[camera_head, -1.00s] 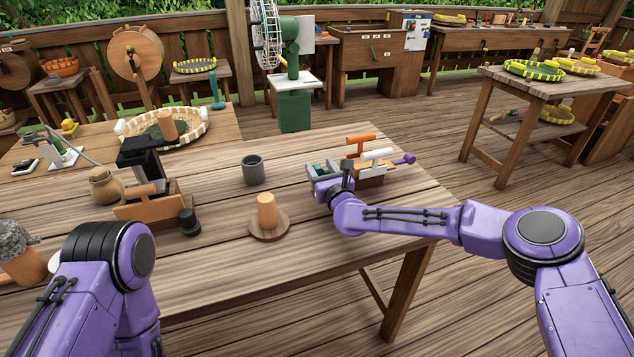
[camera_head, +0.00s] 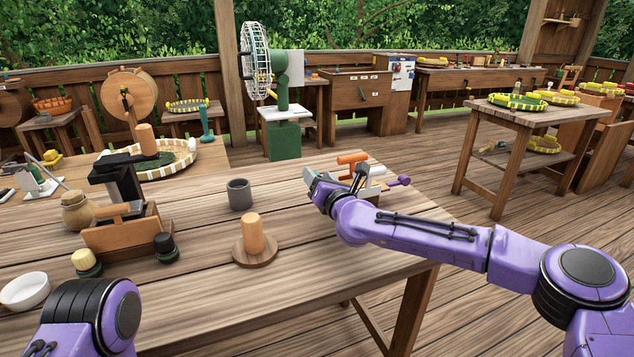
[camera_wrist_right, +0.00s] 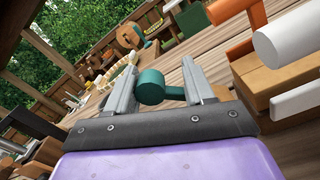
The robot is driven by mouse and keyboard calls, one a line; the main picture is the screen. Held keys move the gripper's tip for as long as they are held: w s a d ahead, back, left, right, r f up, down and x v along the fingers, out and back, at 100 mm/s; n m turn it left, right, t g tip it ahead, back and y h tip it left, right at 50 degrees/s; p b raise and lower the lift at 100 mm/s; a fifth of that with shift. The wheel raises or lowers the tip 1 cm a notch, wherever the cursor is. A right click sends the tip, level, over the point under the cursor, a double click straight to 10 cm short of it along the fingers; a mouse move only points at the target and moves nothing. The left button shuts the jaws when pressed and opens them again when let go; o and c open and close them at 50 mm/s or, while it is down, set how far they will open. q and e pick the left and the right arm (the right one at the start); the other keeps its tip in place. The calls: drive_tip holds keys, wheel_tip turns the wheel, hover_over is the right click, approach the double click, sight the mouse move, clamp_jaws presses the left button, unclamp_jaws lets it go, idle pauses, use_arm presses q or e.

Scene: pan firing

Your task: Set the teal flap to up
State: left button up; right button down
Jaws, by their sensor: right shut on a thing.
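The teal flap shows in the right wrist view as a teal cylindrical grip (camera_wrist_right: 152,86) with a short stem and a rounded end beyond it. My right gripper (camera_wrist_right: 155,72) has one grey finger on each side of this grip and is shut on it. In the head view my right gripper (camera_head: 309,180) is at the left end of the flap block, and the teal flap is largely hidden there. I cannot tell the flap's exact angle. My left arm shows at the lower left, but its gripper is out of view.
Beside the teal flap are an orange T-shaped handle (camera_head: 352,159), a white one (camera_head: 367,171) and a purple knob (camera_head: 399,181). A grey cup (camera_head: 239,194) and a wooden peg on a disc (camera_head: 252,236) stand left. The table's front middle is clear.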

wheel_tip(320, 180, down, 2)
drive_tip(key=shift+s+f, duration=0.1)
drive_tip(key=c, duration=0.6)
unclamp_jaws()
drive_tip(key=shift+c, duration=0.2)
drive_tip(key=o, duration=0.5)
drive_tip(key=shift+d, duration=0.1)
drive_tip(key=shift+o, duration=0.7)
drive_tip(key=shift+d, duration=0.25)
drive_tip(key=shift+s+a+r, duration=0.15)
drive_tip(key=shift+r, duration=0.15)
drive_tip(key=v, duration=0.5)
drive_tip(key=b+v, duration=0.1)
drive_tip(key=v, duration=0.4)
drive_tip(key=shift+d+b, duration=0.2)
drive_tip(key=shift+b, duration=0.1)
